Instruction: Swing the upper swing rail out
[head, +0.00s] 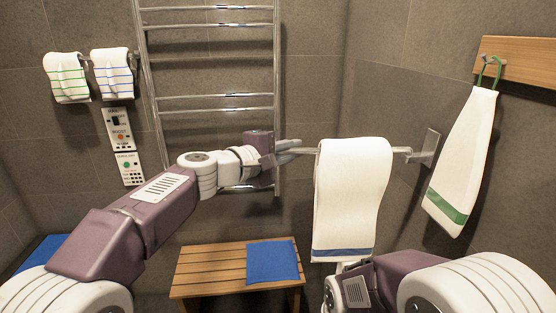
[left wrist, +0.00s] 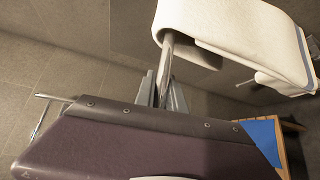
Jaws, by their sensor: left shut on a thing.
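The swing rail (head: 400,150) is a thin metal bar that runs from a wall bracket (head: 430,147) at the right towards the ladder rail. A white towel with a blue stripe (head: 352,190) hangs over it. My left gripper (head: 292,151) is shut on the rail's free end, left of the towel. In the left wrist view, the rail (left wrist: 166,72) comes out from under the towel (left wrist: 240,35) and runs between the fingers (left wrist: 161,90). I cannot make out a lower swing rail.
A chrome ladder rail (head: 277,80) stands on the wall just behind my left gripper. A slatted wooden bench (head: 210,268) with a blue cloth (head: 272,262) is below. A green-striped towel (head: 462,160) hangs from a hook board (head: 530,60) at the right. Small towels hang upper left.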

